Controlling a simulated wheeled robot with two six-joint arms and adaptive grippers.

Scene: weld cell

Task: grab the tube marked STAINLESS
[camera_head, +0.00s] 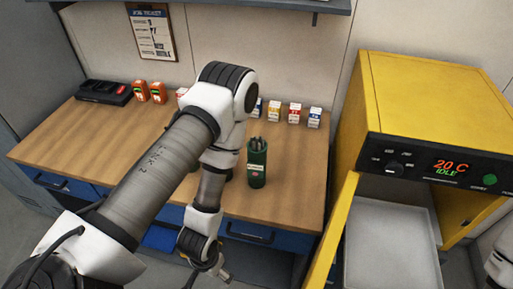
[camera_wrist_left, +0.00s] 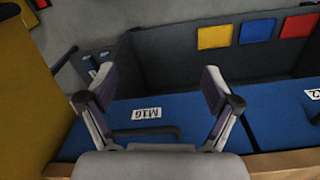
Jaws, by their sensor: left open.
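A dark green tube (camera_head: 257,163) stands upright on the wooden bench, right of my left arm, with dark rod ends in its open top. It has a pale label band too small to read. A sliver of dark green shows just left of it, mostly hidden behind my arm. My left gripper (camera_head: 214,266) hangs low in front of the bench's front edge, below and apart from the tube. The left wrist view shows its fingers (camera_wrist_left: 158,92) spread and empty, facing blue drawers. No tube with a readable STAINLESS mark is in view. My right gripper is not in view.
The wooden bench (camera_head: 100,137) holds small boxes (camera_head: 294,113) along the back, orange items (camera_head: 142,91) and a black tray (camera_head: 103,91). A yellow oven (camera_head: 430,105), reading 20 C IDLE, stands right with its door open.

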